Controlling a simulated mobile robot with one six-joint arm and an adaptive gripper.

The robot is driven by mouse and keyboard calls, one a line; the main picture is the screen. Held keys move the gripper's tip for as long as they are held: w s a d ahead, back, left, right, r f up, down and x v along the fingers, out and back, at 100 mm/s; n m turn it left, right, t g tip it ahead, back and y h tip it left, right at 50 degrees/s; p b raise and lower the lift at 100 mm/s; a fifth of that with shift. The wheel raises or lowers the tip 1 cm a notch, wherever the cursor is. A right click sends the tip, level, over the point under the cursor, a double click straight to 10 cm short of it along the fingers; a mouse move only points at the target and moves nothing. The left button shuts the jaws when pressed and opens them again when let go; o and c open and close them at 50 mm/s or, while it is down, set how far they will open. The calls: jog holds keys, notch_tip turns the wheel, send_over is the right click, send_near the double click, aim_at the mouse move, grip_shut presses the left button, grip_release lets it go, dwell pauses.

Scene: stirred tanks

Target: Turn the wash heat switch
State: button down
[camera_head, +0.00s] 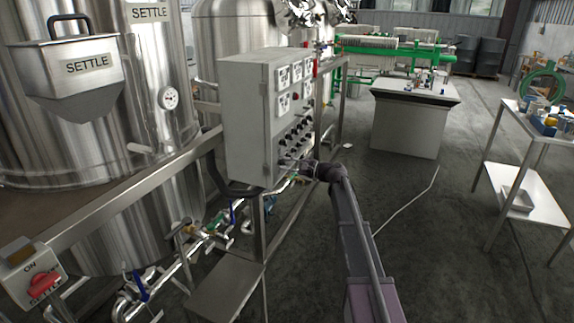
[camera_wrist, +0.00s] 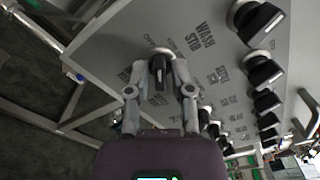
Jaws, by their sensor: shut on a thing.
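In the wrist view, a black switch knob (camera_wrist: 158,66) on a pale round base stands on the grey panel face (camera_wrist: 120,45). My gripper (camera_wrist: 162,78) has a finger on each side of this knob and is shut on it. The label beside it is partly readable as "WASH" and a second word; the rest of the lettering is hidden or too small, so I cannot confirm that this is the wash heat switch. In the head view, my gripper (camera_head: 297,164) is at the lower part of the grey control box (camera_head: 248,125), and the held knob is too small to make out.
Several other black knobs (camera_wrist: 263,68) stand close to the right in the wrist view. Gauges (camera_head: 283,77) sit higher on the box. Steel tanks (camera_head: 160,60) and pipes with valves (camera_head: 215,225) are at left. A white-topped table (camera_head: 545,115) stands right; floor between is open.

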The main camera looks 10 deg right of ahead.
dwell(0.5)
jog(key=c, duration=0.7)
grip_release()
jog(key=shift+d, duration=0.1)
jog(key=v, duration=1.2)
